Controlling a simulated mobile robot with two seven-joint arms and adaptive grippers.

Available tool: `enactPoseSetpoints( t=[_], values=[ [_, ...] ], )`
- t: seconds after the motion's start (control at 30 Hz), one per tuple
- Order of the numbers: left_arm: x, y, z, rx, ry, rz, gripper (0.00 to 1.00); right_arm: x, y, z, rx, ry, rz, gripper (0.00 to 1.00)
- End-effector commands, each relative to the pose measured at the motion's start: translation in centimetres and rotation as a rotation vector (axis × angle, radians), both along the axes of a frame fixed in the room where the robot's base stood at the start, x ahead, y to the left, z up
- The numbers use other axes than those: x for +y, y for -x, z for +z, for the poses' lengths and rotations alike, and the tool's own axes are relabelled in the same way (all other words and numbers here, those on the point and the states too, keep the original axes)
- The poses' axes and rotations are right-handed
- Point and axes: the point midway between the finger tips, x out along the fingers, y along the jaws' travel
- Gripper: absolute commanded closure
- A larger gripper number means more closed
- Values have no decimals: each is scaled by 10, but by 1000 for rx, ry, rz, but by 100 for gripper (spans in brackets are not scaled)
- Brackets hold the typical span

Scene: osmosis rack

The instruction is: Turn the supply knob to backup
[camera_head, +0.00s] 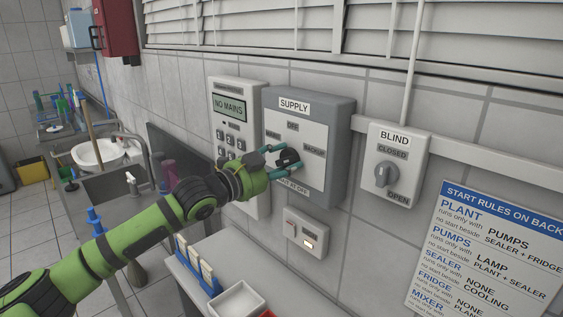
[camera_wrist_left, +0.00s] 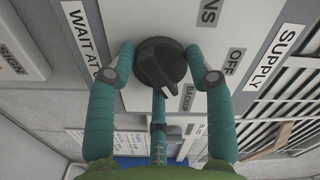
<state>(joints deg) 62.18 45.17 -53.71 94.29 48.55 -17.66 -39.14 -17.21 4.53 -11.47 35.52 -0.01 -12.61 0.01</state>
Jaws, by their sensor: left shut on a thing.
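The supply box (camera_head: 335,125) is a grey panel on the tiled wall, labelled OFF at the top, BACKUP on the right and WAIT AT OFF below. Its black supply knob (camera_wrist_left: 158,62) shows in the left wrist view; its white mark is at the end on the side of the BACKUP label (camera_wrist_left: 187,98). My left gripper (camera_head: 284,160) is at the knob, and its teal fingers (camera_wrist_left: 162,75) are shut around it. In the head view the fingers partly hide the knob and the MAINS label. My right gripper is not in view.
A keypad panel (camera_head: 229,106) reading NO MAINS stands left of the box. A BLIND switch (camera_head: 386,175) is to the right, with a small lit unit (camera_head: 307,236) below. A white tray (camera_head: 238,300) and a rules sign (camera_head: 490,250) are lower down. A sink (camera_head: 98,153) is at the left.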

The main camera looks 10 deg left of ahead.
Motion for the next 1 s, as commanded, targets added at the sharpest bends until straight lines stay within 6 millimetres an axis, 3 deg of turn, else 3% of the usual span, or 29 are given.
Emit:
enactPoseSetpoints(
  t=[0.2,0.23,0.27,0.67,0.77,1.0],
  values=[
    [-2,1,6,-15,5,-4,80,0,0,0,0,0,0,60],
    [-2,1,6,-15,5,-4,36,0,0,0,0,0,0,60],
    [-2,1,6,-14,4,-5,24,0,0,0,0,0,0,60],
    [1,3,2,-4,1,-1,24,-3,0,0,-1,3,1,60],
    [8,11,1,-3,1,-1,24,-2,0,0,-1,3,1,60],
    [34,53,1,-3,-3,0,24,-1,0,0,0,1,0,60]
  ],
)
